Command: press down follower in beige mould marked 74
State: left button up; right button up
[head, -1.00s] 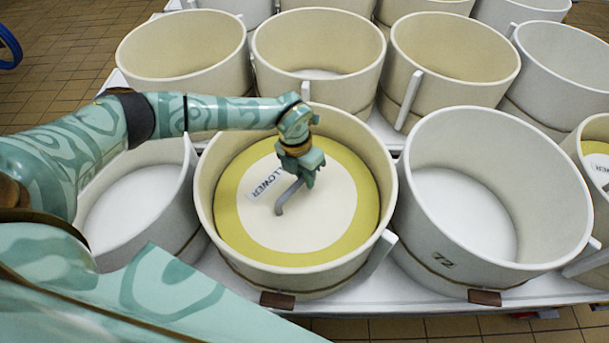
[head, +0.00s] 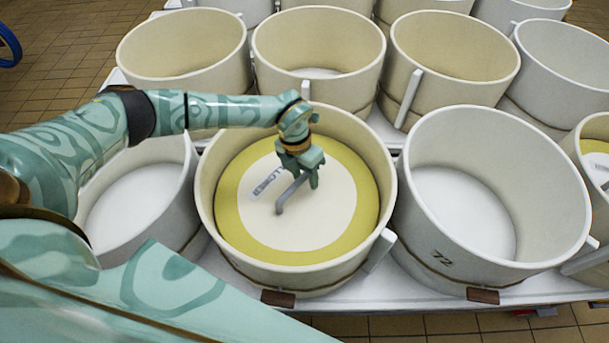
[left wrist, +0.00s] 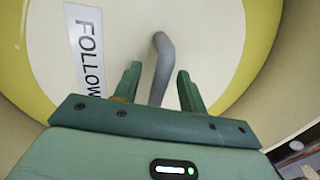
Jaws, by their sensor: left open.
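A follower, a cream disc with a yellow rim (head: 230,205), lies inside a beige mould (head: 203,185) at the front centre. A grey bent handle (head: 290,193) stands on the disc beside a partly covered "FOLLOWER" label (head: 268,183). No number shows on this mould. My left gripper (head: 312,180) is open above the follower, over the handle's upper end. In the left wrist view the handle (left wrist: 162,62) runs between the two spread fingers (left wrist: 157,80); I cannot tell whether they touch it. My right gripper is not in view.
A pale mould marked 72 (head: 440,258) stands to the right, open and without a follower. Another pale mould (head: 130,212) is at the left, partly behind my arm. Several empty beige moulds (head: 320,45) stand behind. A white table edge (head: 400,300) runs along the front.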

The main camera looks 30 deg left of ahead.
pick_arm(q)
notch_tip(320, 180, up, 15)
jog(key=a+p, duration=0.3)
jog(key=p, duration=0.1)
jog(key=shift+w+r, duration=0.15)
jog(key=shift+w, duration=0.2)
